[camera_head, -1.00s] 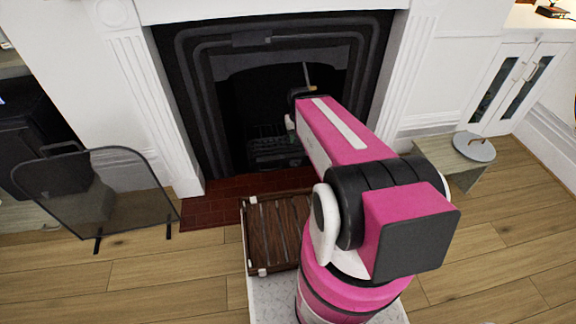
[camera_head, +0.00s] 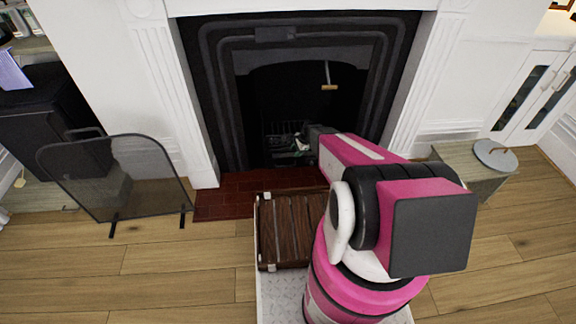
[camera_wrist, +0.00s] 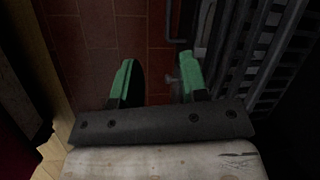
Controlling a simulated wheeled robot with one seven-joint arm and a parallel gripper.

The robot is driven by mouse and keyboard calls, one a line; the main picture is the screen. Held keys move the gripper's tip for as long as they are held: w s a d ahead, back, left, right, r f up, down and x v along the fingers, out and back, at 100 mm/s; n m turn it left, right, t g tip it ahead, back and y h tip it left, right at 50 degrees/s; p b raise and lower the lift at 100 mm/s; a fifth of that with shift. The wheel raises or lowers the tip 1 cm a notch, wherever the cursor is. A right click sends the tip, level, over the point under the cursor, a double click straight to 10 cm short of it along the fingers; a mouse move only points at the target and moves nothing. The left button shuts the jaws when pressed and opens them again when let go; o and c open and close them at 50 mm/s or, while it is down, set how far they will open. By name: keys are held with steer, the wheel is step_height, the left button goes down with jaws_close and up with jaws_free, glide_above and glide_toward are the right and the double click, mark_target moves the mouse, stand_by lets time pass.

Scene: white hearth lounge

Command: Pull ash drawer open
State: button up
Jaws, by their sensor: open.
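The ash drawer is not clearly seen in the head view; the base of the dark fireplace grate (camera_head: 275,152) is in deep shadow. My gripper (camera_head: 303,146) reaches into the lower fireplace opening, close to the grate. In the wrist view its green fingers (camera_wrist: 158,80) are apart, over red tiles. A small grey knob (camera_wrist: 172,79) shows between them, close to the right finger; I cannot tell whether it belongs to the drawer. The dark bars of the grate (camera_wrist: 262,45) stand just right of the fingers. A thin bent dark bar (camera_wrist: 174,38) lies beyond them.
A rod with a wooden grip (camera_head: 329,87) hangs in the fireplace opening. A mesh fire screen (camera_head: 120,180) stands on the left.

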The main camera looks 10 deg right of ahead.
mark_target(288, 166)
steer(key=w+a+f, duration=0.1)
steer(key=f, duration=0.4)
steer(key=w+a+f+m, duration=0.1)
steer(key=a+f, duration=0.1)
steer(key=f, duration=0.3)
steer(key=w+a+f+m, duration=0.1)
steer(key=w+f, duration=0.1)
steer(key=f, duration=0.3)
steer(key=shift+a+f, duration=0.15)
steer(key=shift+f, duration=0.1)
steer(key=shift+c, duration=0.3)
jaws_close()
